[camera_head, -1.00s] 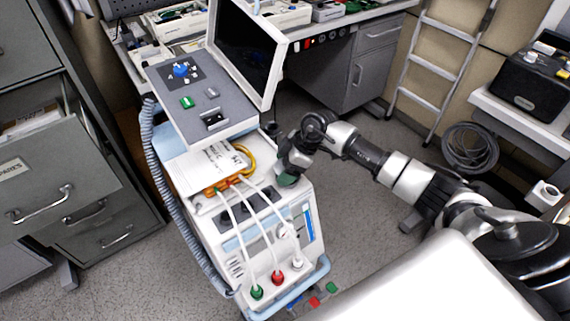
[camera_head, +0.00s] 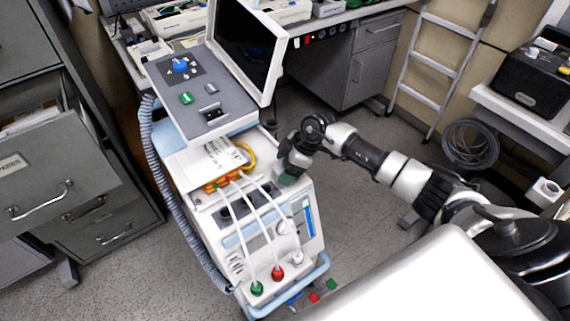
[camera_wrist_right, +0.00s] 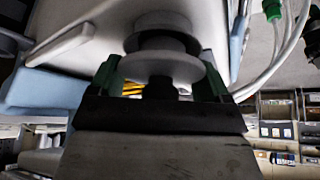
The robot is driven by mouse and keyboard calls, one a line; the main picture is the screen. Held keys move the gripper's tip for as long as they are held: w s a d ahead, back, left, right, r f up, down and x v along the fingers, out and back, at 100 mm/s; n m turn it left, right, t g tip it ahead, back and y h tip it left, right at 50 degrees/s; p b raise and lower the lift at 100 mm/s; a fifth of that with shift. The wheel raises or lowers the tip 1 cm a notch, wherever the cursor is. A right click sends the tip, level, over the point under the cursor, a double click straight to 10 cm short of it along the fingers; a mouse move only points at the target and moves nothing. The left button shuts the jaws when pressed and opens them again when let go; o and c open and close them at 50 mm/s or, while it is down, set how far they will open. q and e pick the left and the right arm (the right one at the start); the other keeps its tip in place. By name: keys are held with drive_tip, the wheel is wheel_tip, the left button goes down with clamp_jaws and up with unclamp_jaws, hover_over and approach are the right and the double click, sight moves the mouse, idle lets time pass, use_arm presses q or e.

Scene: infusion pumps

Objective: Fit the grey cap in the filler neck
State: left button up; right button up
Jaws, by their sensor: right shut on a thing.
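My right gripper (camera_head: 288,178) is at the right side of the white pump unit (camera_head: 272,250), its green-tipped fingers low against the unit's upper right edge. In the right wrist view the green fingers of the gripper (camera_wrist_right: 160,80) are shut on the grey cap (camera_wrist_right: 158,66), a round flanged piece. Another rounded grey disc (camera_wrist_right: 165,20) shows directly beyond the cap, close to the unit's pale underside; I cannot tell whether it is part of the cap or the filler neck. The neck is not clearly visible in the head view, where the gripper hides the cap. My left gripper is not in view.
White tubes (camera_head: 262,205) run down the unit's front to green and red connectors. A screen (camera_head: 243,50) stands behind the gripper. An open drawer cabinet (camera_head: 50,190) is at left and a ladder (camera_head: 432,65) at back right.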

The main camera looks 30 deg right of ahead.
drive_tip(key=shift+f, duration=0.65)
